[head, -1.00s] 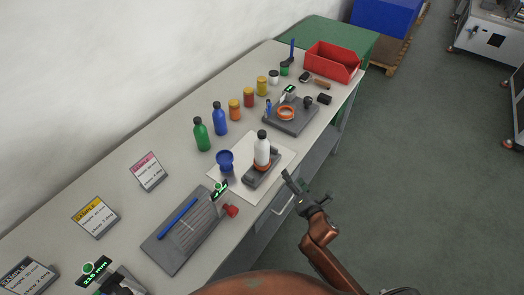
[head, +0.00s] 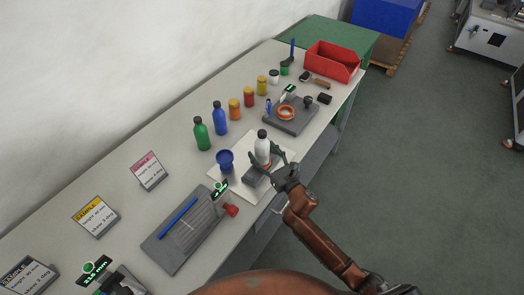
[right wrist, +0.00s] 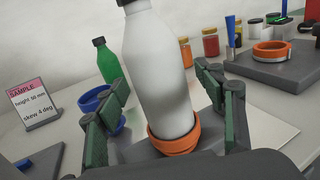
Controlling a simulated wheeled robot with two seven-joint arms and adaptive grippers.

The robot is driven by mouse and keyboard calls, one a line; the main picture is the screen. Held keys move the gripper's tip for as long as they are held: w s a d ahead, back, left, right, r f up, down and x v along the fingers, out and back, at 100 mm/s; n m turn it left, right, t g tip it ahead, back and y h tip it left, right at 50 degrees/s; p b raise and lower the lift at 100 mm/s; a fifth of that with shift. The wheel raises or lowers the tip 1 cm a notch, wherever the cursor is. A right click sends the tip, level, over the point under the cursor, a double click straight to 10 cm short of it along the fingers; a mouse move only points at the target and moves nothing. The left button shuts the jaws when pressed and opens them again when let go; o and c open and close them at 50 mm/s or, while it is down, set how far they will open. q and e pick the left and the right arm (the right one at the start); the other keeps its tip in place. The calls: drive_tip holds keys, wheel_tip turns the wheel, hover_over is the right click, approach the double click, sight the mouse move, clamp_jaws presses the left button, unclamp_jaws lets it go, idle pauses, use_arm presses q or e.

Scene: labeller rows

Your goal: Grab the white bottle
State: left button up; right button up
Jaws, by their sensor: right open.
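The white bottle (head: 262,149) with a black cap stands upright on a small grey block on a white sheet. In the right wrist view the white bottle (right wrist: 164,75) fills the middle, its base in an orange ring (right wrist: 174,139). My right gripper (head: 270,163) is open at the bottle. In the right wrist view its green-padded fingers (right wrist: 165,118) stand on either side of the bottle, with a gap visible to each side. My left gripper is not in view.
Green (head: 201,134) and blue (head: 220,118) bottles stand behind. A grey fixture (head: 291,119) with another orange ring is to the right.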

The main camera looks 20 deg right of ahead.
drive_tip(key=shift+w+a, duration=0.2)
drive_tip(key=shift+w, duration=0.3)
drive_tip(key=shift+c, duration=0.7)
drive_tip(key=c, duration=1)
drive_tip(key=shift+r, duration=0.1)
